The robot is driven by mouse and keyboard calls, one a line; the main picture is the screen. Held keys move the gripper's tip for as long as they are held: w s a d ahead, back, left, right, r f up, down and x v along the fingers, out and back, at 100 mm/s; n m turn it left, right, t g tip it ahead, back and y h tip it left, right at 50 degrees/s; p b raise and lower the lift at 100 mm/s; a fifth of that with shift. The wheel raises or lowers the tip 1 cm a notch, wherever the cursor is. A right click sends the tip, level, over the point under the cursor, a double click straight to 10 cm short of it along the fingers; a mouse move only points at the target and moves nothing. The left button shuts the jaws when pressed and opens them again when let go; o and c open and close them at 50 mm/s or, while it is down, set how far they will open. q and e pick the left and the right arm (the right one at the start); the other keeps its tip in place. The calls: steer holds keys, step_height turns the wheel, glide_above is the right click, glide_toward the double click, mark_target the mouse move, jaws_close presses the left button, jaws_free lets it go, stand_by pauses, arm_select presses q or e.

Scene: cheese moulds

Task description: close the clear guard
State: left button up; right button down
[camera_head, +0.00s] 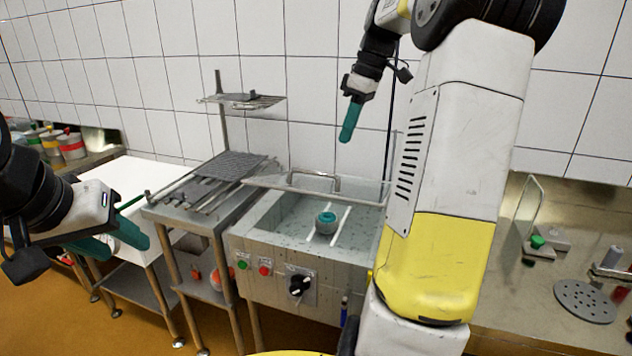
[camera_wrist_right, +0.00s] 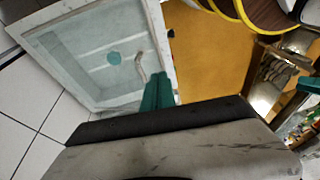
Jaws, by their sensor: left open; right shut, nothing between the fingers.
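The clear guard (camera_head: 270,183) is a see-through panel with a pale edge and a bent metal handle (camera_head: 313,181), at the back of the steel basin (camera_head: 262,216). Its exact tilt is hard to tell. In the right wrist view the handle (camera_wrist_right: 141,66) shows close to my fingertips, with no clear contact. A round teal piece (camera_head: 326,222) sits in the basin. My right gripper (camera_head: 349,122) is shut and empty, pointing down above the handle in the head view; its teal fingers show in the wrist view (camera_wrist_right: 157,90). My left gripper (camera_head: 118,240) is open and empty at the left.
A steel stand (camera_head: 178,212) with dark grates is left of the basin, with a small rack (camera_head: 243,100) above. Green and red buttons and a black knob (camera_head: 299,285) are on the basin's front. A counter (camera_head: 520,290) with a perforated disc (camera_head: 585,301) is at right.

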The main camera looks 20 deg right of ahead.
steer(key=d, duration=0.2)
glide_above(333, 195)
steer(key=d, duration=0.1)
steer(key=shift+n, duration=0.4)
steer(key=f, duration=1.2)
steer(key=shift+s+d+f, duration=0.15)
steer(key=shift+s, duration=0.1)
steer(key=shift+s+a+f, duration=0.15)
steer(key=shift+a+f, duration=0.05)
steer(key=shift+f, duration=0.45)
steer(key=s+f, duration=0.1)
steer(key=f, duration=0.2)
steer(key=a+f, duration=0.1)
steer(key=f, duration=0.3)
steer(key=s+a+f, duration=0.1)
steer(key=f, duration=0.2)
steer(key=shift+s+f, duration=0.3)
steer(key=shift+s, duration=0.05)
